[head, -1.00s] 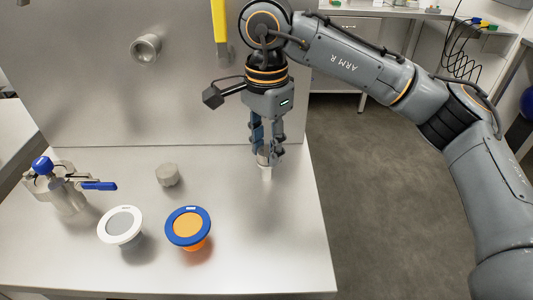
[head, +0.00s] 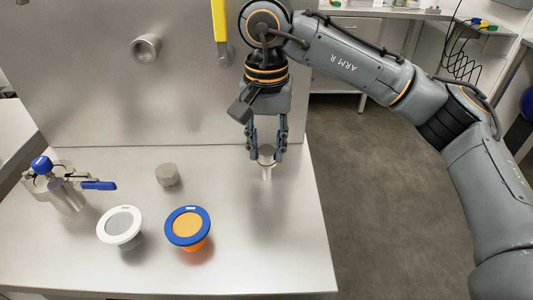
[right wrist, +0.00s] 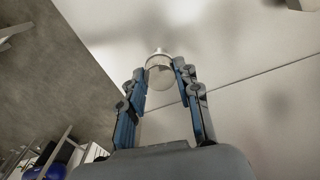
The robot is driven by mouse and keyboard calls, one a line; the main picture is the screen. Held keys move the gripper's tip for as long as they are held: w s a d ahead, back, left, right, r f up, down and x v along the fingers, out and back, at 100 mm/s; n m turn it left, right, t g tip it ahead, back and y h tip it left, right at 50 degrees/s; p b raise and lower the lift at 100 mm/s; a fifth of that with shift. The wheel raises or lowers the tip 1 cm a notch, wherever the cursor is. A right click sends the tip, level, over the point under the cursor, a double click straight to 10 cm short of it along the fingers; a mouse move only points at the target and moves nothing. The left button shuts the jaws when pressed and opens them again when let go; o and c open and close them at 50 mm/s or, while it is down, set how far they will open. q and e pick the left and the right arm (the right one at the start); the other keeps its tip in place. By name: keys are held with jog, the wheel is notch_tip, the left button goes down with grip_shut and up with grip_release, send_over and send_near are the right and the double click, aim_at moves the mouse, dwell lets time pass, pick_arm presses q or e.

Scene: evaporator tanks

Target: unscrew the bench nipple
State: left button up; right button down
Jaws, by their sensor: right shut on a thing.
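The bench nipple (head: 266,171) is a short metal piece with a wider round collar, upright at the right part of the steel bench. My right gripper (head: 267,155) points straight down over it and is shut on its wide upper part, one finger on each side. In the right wrist view the nipple's round body (right wrist: 160,72) sits between the blue-padded fingertips of the right gripper (right wrist: 161,78). I cannot tell whether the nipple's lower end touches the bench. My left gripper is not in view.
On the bench (head: 130,272) stand a white-rimmed funnel-like piece (head: 121,224), a blue-rimmed orange one (head: 187,225), a grey cap (head: 168,175) and a blue-handled valve assembly (head: 66,190). A pipe stub (head: 145,48) and yellow handle (head: 219,20) are on the steel wall behind.

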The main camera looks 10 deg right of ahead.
jog(key=shift+n, duration=0.9)
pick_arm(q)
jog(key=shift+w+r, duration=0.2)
pick_arm(e)
jog(key=n, duration=0.4)
jog(key=shift+n, duration=0.7)
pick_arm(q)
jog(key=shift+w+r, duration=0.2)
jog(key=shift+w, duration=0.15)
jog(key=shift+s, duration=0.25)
pick_arm(e)
jog(key=n, duration=0.5)
